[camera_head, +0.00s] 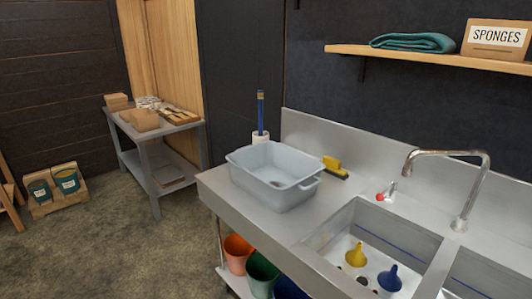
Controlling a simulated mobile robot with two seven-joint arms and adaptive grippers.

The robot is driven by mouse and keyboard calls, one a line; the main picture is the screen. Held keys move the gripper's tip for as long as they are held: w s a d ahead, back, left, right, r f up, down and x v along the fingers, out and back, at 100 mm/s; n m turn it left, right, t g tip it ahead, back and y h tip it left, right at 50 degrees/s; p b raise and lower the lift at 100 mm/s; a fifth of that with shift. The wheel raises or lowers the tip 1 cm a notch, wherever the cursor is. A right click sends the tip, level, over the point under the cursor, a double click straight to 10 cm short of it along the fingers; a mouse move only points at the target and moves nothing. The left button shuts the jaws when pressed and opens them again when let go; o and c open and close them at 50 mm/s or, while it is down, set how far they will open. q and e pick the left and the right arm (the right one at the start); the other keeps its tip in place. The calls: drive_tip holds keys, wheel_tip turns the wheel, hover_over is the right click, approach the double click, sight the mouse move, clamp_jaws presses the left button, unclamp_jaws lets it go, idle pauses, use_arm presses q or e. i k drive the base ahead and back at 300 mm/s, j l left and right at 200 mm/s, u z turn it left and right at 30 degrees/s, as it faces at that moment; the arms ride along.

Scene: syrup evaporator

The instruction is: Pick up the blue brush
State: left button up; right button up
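A slim blue upright handle (260,108), which looks like the blue brush, stands in a small white holder (260,137). The holder is at the back left end of the steel counter (243,206), behind the grey plastic tub (273,175). The brush's lower end is hidden in the holder, and the tub hides the holder's base. Neither of my grippers shows in the head view.
A yellow brush (333,165) lies right of the tub. A sink (367,215) with a yellow funnel (356,255) and a blue funnel (390,278) is at right, under a curved tap (470,185). Buckets (262,274) sit below. A grey side table (150,160) stands left.

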sight(260, 93)
drive_tip(key=j+z, duration=0.1)
drive_tip(key=z, duration=0.25)
drive_tip(key=i+j+z, duration=0.1)
drive_tip(key=z, duration=0.25)
drive_tip(key=j+z, duration=0.15)
drive_tip(key=z, duration=0.2)
drive_tip(key=j+z, duration=0.3)
drive_tip(key=j, duration=0.2)
drive_tip(key=j+z, duration=0.25)
drive_tip(key=j, duration=0.25)
